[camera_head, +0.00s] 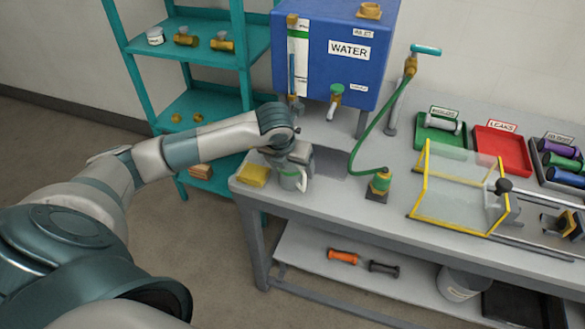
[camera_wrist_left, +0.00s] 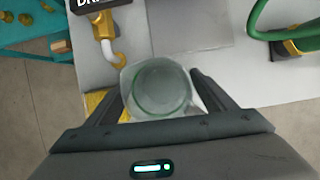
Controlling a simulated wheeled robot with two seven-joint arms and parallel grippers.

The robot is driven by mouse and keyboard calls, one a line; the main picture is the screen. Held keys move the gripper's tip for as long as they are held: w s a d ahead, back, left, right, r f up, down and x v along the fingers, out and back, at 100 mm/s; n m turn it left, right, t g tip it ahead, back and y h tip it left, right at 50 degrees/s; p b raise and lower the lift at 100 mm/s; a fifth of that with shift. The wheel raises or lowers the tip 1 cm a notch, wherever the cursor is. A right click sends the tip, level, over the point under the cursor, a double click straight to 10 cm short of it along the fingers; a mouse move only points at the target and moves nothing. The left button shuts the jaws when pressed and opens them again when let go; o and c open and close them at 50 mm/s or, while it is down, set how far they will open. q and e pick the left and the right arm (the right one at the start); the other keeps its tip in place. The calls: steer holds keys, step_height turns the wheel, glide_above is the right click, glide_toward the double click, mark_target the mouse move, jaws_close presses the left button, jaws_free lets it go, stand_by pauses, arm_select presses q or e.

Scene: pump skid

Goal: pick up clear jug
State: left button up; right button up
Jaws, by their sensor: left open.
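The clear jug (camera_head: 290,182) stands upright on the grey bench near its left end, below the blue water tank. A pale handle shows on its right side. In the left wrist view the jug (camera_wrist_left: 163,88) is seen from above as a round opening with a greenish ring. My left gripper (camera_head: 297,158) is at the jug's top, and hides part of it in the head view. In the left wrist view the open fingers of my left gripper (camera_wrist_left: 160,84) lie on either side of the jug. Whether they touch it cannot be told. My right gripper is not in view.
A yellow sponge (camera_head: 254,174) lies left of the jug. The blue water tank (camera_head: 325,60) with its tap (camera_head: 336,92) stands behind. A green hose (camera_head: 364,135) and its brass fitting (camera_head: 380,182) are to the right, then a yellow-framed clear guard (camera_head: 455,215).

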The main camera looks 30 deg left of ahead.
arm_select(q)
steer(key=shift+x, duration=1.35)
steer(key=shift+c, duration=0.7)
steer(key=c, duration=1)
